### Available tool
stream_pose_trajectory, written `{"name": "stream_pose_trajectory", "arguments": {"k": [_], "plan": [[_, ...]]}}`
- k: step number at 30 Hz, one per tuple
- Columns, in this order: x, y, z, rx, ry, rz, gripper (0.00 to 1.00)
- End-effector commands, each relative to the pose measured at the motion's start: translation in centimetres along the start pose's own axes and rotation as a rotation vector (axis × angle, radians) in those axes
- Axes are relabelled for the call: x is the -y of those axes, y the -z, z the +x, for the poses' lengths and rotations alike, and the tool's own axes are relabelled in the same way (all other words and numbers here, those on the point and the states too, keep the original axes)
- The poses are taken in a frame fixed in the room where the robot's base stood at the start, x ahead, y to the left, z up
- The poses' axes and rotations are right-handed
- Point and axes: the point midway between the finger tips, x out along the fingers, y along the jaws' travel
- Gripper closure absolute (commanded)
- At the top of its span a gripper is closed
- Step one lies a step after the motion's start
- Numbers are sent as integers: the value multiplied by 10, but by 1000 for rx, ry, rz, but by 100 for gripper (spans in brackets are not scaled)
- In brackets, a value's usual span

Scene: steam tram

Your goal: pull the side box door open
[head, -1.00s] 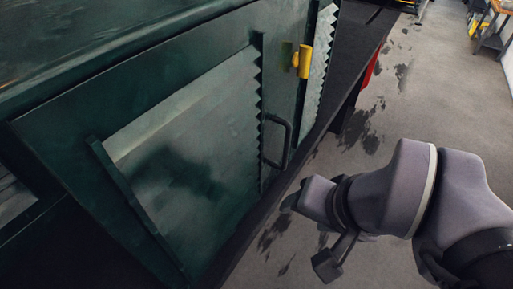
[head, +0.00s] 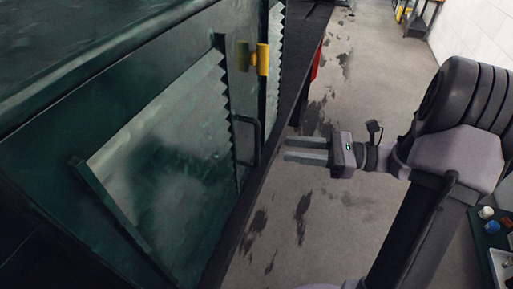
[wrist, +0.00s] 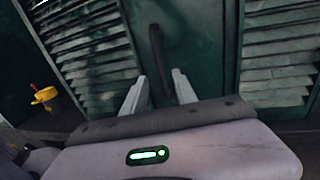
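The side box door (head: 160,140) is a dark green slatted panel on the left of the head view, and it looks shut. A dark bar handle (head: 256,142) stands upright near its right edge. In the wrist view the handle (wrist: 158,48) runs upright on a plain green strip between two slatted panels. My gripper (head: 286,149) is open and empty, with its two grey fingers pointing left at the handle, apart from it. In the wrist view my fingertips (wrist: 158,80) are spread, with the handle's lower end in line with the gap between them.
A yellow latch-like fitting (head: 262,59) sits above the handle; a yellow part (wrist: 44,95) also shows at left in the wrist view. A dark ledge (head: 293,75) runs along the green body's foot. The stained grey floor (head: 335,215) is open. A cluttered table (head: 490,240) stands at lower right.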

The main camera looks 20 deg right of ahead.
Motion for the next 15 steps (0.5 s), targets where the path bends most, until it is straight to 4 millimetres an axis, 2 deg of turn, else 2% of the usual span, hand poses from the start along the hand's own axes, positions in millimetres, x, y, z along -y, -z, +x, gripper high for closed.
{"name": "stream_pose_trajectory", "arguments": {"k": [3, 6, 10, 15], "plan": [[-2, 3, 36, -1, -6, -1, 66], [-2, 3, 60, -2, -5, -1, 66], [-1, 2, 81, -2, -4, 0, 66], [-1, 0, 92, -2, -3, 0, 66]]}}
